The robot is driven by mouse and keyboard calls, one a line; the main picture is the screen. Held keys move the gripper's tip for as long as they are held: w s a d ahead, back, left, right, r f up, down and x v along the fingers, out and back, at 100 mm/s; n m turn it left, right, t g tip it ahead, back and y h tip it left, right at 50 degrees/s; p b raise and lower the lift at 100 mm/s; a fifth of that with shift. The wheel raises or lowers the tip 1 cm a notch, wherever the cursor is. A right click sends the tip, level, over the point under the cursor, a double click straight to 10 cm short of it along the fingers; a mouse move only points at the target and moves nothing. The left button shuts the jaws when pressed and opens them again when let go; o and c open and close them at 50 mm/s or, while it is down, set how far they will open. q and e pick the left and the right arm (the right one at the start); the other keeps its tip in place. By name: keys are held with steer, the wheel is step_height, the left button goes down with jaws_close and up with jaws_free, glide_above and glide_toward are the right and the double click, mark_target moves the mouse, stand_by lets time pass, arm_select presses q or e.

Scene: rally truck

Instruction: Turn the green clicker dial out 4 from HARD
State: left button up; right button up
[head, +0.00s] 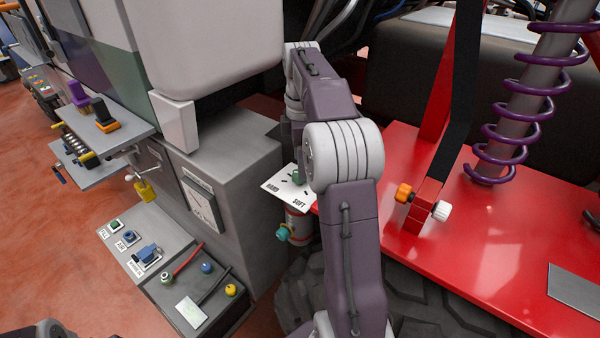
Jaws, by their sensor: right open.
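The green clicker dial (297,176) stands on a white card (284,190) printed HARD at its left and SOFT at its lower right, with short black marks between. The dial is partly covered by my right arm, and its exact setting is too small to read. My right arm rises from the bottom, bends over the card and comes down behind its own joint. My right gripper (297,150) is open just above the dial and mostly hidden by the arm. I cannot tell whether its fingers are around the dial. My left gripper is not in view.
A teal knob (283,233) sits on a cylinder below the card. Left are a grey cabinet with a gauge (201,205) and a switch panel (146,252). Right are a red truck panel (500,250), a purple coil spring (515,115), and orange and white knobs (441,211).

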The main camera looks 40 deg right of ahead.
steer(key=f, duration=0.2)
steer(key=w+f, duration=0.1)
steer(key=shift+f, duration=0.35)
steer(key=shift+s+r, duration=0.1)
steer(key=shift+s, duration=0.3)
steer(key=shift+w, duration=0.15)
jaws_close()
